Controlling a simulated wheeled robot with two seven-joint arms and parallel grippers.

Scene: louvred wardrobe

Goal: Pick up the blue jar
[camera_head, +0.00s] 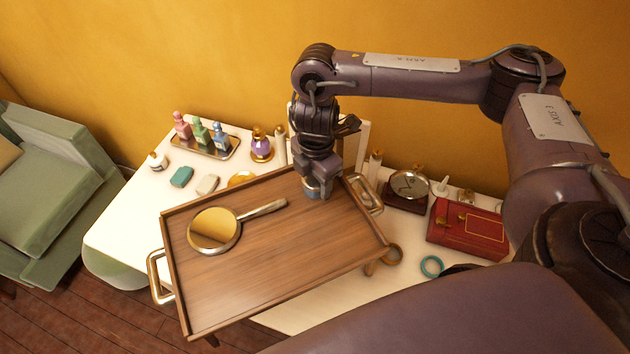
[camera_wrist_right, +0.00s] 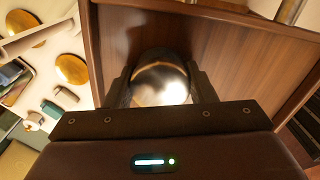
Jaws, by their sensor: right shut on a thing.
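The blue jar (camera_head: 312,187) is at the far edge of the wooden tray (camera_head: 290,270), mostly hidden by my right gripper (camera_head: 318,185) in the head view. In the right wrist view its shiny rounded metal lid (camera_wrist_right: 162,84) sits between the two fingers of my right gripper (camera_wrist_right: 163,95). My right gripper is shut on the jar from above. I cannot tell whether the jar touches the tray. My left gripper is not in view.
A hand mirror (camera_head: 215,230) lies on the tray. A green sofa (camera_head: 50,180) stands left.

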